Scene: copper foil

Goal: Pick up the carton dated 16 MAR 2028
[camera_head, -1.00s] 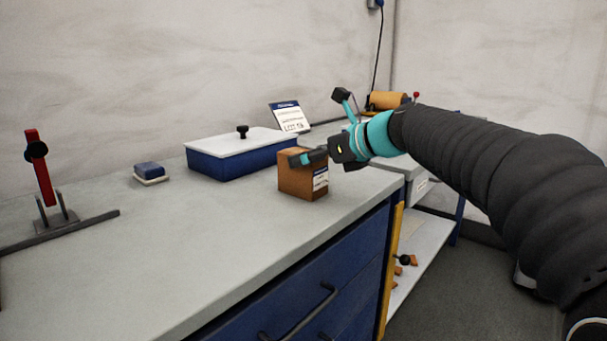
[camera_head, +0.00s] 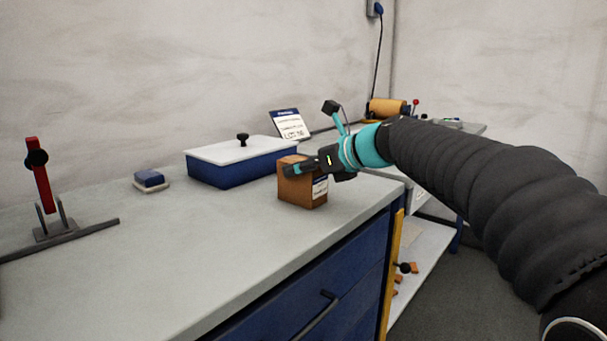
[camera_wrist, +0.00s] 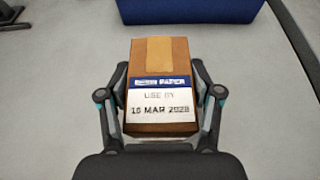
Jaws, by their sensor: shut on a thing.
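A brown carton (camera_head: 297,193) stands upright on the grey bench top near its right end. In the wrist view the carton (camera_wrist: 159,50) has a tan tape strip and a blue and white label reading "PAPER", "USE BY", "16 MAR 2028". My gripper (camera_head: 292,170) reaches it from the right, and its fingers are shut on the carton's sides. In the wrist view one finger of my gripper (camera_wrist: 160,108) lies along each side of the carton. The carton's base appears to be on or very near the bench top; I cannot tell if there is a gap.
A blue box with a white lid (camera_head: 235,172) stands just behind the carton, with a sign (camera_head: 290,125) behind it. A blue and white block (camera_head: 151,180) and a red-handled clamp (camera_head: 42,180) are further left. The front of the bench top (camera_head: 180,265) is clear.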

